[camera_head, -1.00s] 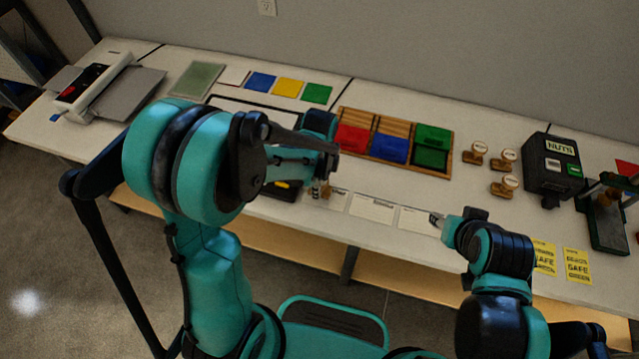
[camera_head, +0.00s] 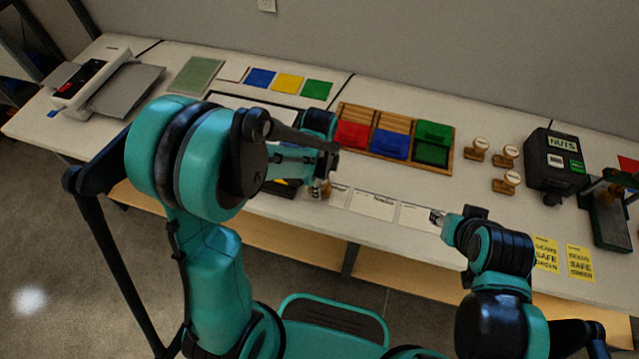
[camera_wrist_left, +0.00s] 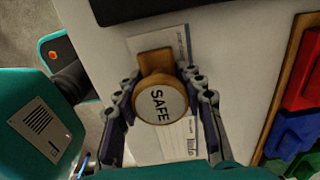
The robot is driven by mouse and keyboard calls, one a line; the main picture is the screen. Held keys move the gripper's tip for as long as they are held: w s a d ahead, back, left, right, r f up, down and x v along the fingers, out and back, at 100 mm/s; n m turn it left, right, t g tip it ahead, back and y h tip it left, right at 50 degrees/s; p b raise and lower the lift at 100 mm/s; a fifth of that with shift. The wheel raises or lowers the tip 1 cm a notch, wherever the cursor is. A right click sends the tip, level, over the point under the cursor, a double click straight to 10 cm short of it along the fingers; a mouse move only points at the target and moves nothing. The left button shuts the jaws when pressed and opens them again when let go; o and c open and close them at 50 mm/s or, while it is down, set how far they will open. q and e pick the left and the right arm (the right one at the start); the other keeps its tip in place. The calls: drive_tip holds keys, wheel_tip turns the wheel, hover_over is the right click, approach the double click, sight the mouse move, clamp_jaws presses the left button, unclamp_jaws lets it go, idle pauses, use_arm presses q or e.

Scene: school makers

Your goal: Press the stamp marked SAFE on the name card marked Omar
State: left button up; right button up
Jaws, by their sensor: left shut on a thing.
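My left gripper (camera_wrist_left: 163,105) is shut on the stamp marked SAFE (camera_wrist_left: 158,102), a wooden stamp with a round white top, seen in the left wrist view. The stamp is over white name cards; one card (camera_wrist_left: 178,42) shows beyond it and another (camera_wrist_left: 180,140) on the near side. I cannot tell whether the stamp touches a card. In the head view my left gripper (camera_head: 319,188) is at the left end of the card row, beside a middle card (camera_head: 372,206) and a right card (camera_head: 417,217). Names are too small to read. My right gripper (camera_head: 437,217) is at the right card's edge, jaws unclear.
Several other stamps (camera_head: 505,182) stand to the right, beside a black box marked NUTS (camera_head: 555,162). A wooden tray (camera_head: 451,160) with red, blue and green bins lies behind the cards. Yellow SAFE labels (camera_head: 580,262) lie at the front right. A dark-rimmed board is partly hidden by my left arm.

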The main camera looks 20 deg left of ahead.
use_arm(q)
drive_tip(key=shift+f+b, duration=0.45)
drive_tip(key=shift+f, duration=0.1)
drive_tip(key=shift+r, duration=0.15)
idle(0.6)
drive_tip(key=shift+r+p, duration=1.95)
drive_tip(key=shift+r, duration=0.5)
drive_tip(key=shift+f, duration=0.1)
drive_tip(key=shift+d, duration=0.1)
